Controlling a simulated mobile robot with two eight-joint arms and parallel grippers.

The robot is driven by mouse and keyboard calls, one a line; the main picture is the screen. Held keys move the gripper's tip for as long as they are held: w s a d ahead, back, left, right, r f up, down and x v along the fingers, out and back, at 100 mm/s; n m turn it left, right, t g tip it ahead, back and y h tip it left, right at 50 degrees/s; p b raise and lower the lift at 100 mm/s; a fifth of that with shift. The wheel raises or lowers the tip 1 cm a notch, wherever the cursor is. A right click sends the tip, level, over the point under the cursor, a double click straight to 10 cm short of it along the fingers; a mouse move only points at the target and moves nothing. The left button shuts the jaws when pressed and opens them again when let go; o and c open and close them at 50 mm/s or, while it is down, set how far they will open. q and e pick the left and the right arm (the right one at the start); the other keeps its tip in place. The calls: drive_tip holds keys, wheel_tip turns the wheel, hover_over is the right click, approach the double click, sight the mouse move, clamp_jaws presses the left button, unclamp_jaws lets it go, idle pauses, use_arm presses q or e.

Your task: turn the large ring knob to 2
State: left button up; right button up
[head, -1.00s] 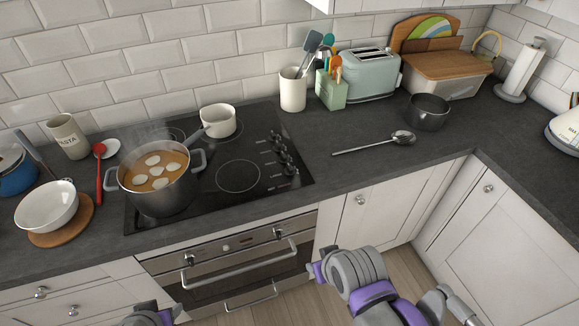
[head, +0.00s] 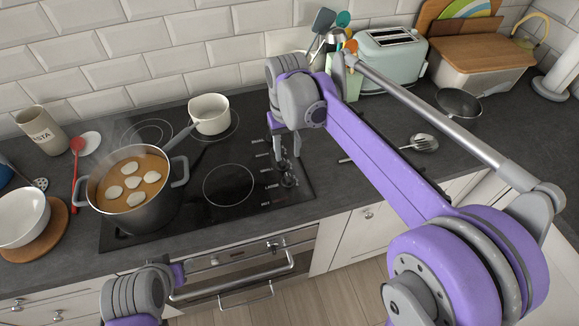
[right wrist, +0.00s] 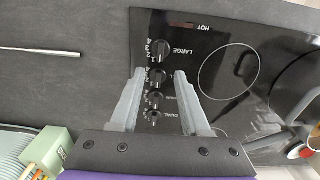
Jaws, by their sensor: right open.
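The large ring knob (right wrist: 159,50) is a dark round knob beside the label LARGE and numbers 1 to 4 in the right wrist view. Its setting is too small to read surely. In the head view it is the nearest knob of the row (head: 289,180). My right gripper (right wrist: 158,72) is open and empty over the knob row, pointing down. Its fingertips lie around the second knob (right wrist: 156,75) in the picture, with the large ring knob just beyond them. In the head view the right gripper (head: 286,151) partly hides the farther knobs. My left gripper (head: 178,273) is low, in front of the oven.
A steaming pot of soup (head: 130,182) stands on the hob's left, and a white saucepan (head: 210,114) at its back. A ladle-like spoon (head: 424,143) lies right of the hob. A green utensil holder (right wrist: 50,150) is near the right gripper. The large front ring (head: 229,185) is bare.

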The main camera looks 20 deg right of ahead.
sight(288, 177)
drive_tip(key=f, duration=0.9)
drive_tip(key=shift+s+f, duration=0.2)
drive_tip(key=shift+f, duration=0.2)
clamp_jaws()
